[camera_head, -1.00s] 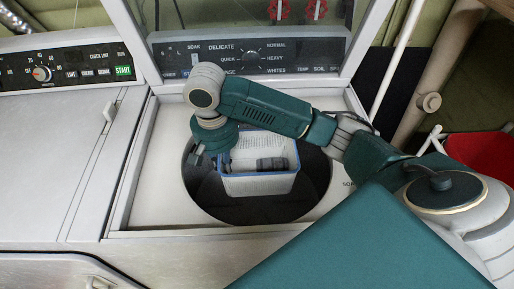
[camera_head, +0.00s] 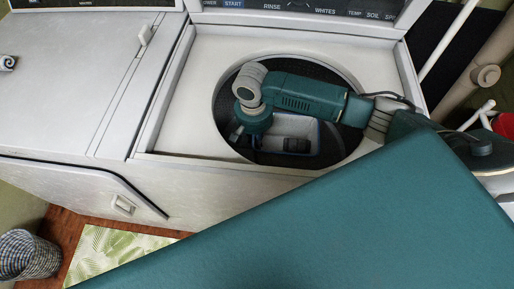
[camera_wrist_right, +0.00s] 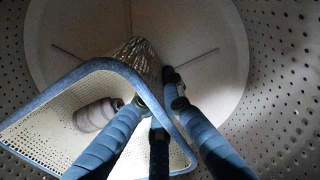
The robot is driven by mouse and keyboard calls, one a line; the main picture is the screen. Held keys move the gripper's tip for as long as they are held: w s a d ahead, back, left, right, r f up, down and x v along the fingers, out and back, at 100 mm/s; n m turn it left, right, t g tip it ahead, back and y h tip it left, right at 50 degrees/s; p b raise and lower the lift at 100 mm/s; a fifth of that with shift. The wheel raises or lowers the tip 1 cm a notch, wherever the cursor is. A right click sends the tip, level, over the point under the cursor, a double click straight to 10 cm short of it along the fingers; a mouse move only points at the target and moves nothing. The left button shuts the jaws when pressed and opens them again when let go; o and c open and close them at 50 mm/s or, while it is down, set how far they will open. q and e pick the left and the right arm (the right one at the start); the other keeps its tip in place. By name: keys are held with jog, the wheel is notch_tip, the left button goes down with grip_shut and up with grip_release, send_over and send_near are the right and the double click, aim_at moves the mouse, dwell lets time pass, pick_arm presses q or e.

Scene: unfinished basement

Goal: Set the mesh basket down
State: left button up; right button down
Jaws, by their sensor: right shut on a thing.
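The mesh basket (camera_head: 310,127) is a white perforated box with a blue rim. It is inside the round opening of the top-loading washer. My right gripper (camera_head: 252,141) is at its left side, shut on its wall. In the right wrist view the blue rim of the basket (camera_wrist_right: 35,110) passes between the fingers of the right gripper (camera_wrist_right: 160,100). A rounded greyish roll (camera_wrist_right: 97,114) shows in the basket. The drum floor (camera_wrist_right: 215,75) shows beyond the basket; I cannot tell whether the basket touches it. My left gripper is not in view.
The washer's white top (camera_head: 200,105) rings the opening closely around my right arm. The perforated drum wall (camera_wrist_right: 285,65) surrounds the gripper. Another white appliance (camera_head: 70,75) stands to the left. A woven bin (camera_head: 28,256) and a leaf-patterned mat (camera_head: 112,250) are on the floor.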

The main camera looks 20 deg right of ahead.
jog(key=shift+f, duration=2.15)
jog(key=c, duration=1.9)
grip_release()
jog(key=r, duration=1.2)
jog(key=shift+w+a+r+p, duration=0.1)
jog(key=shift+a+p, duration=0.15)
jog(key=shift+p, duration=0.05)
